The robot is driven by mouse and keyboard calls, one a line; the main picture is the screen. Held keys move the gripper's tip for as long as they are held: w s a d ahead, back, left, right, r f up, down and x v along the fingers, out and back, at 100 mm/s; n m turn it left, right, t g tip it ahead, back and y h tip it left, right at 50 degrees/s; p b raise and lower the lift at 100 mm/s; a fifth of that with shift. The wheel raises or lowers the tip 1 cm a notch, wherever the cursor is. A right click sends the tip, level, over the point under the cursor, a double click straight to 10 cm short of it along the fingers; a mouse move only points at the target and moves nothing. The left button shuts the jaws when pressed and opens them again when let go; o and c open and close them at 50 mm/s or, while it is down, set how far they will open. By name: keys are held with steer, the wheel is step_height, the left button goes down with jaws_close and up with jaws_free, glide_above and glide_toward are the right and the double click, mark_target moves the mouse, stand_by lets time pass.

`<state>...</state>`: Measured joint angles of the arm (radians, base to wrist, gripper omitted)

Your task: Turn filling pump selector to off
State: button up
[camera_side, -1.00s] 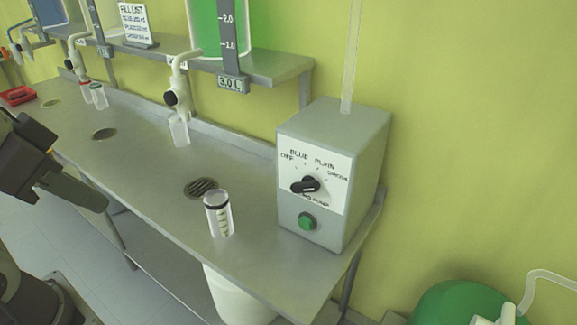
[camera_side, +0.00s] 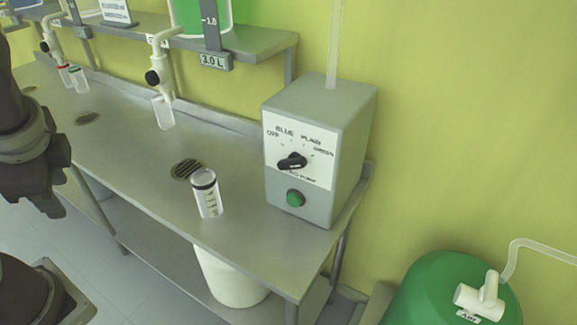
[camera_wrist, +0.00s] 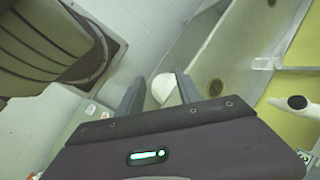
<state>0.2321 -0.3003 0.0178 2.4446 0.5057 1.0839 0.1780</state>
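The filling pump selector (camera_side: 292,161) is a black knob on the white front panel of a grey pump box (camera_side: 345,130). Labels OFF, BLUE, PLAIN and GREEN arc above it, with OFF at upper left. The knob lies nearly sideways; I cannot tell which label its pointer marks. My gripper (camera_side: 48,200) is at the left edge of the side view, well away from the box and partly cut off. In the wrist view my gripper (camera_wrist: 161,90) has its two fingers apart with nothing held between them. The selector is not visible there.
A green button (camera_side: 295,198) is below the selector. A clear graduated cup (camera_side: 206,197) stands on the steel bench (camera_side: 130,165) left of the box, near a drain (camera_side: 186,169). A tap (camera_side: 154,75) hangs behind. A white bucket (camera_side: 228,278) is below, a green tank (camera_side: 440,290) at right.

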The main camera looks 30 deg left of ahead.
mark_target(289, 166)
steer(key=w+a+r+m+t+y, duration=0.1)
steer(key=w+a+m+t+y, duration=0.1)
steer(key=w+m+y, duration=0.45)
steer(key=w+a+m+t+y, duration=0.2)
steer(key=w+m+t+y, duration=0.1)
steer(key=w+m, duration=0.55)
steer(key=w+d+f+m+t+h, duration=0.35)
steer(key=w+d+m+t, duration=0.65)
steer(key=m, duration=0.4)
steer(key=w+d+f+m+t+h, duration=0.1)
steer(key=d+f+m+h, duration=0.3)
steer(key=d+m+h, duration=0.25)
steer(key=w+d+f+m+t+h, duration=0.1)
steer(key=d+f+m+h, duration=0.35)
steer(key=d, duration=0.35)
steer(key=shift+m, duration=0.3)
steer(key=w, duration=0.6)
steer(key=shift+d+r, duration=0.1)
steer(key=shift+d, duration=0.05)
steer(key=shift+w, duration=0.3)
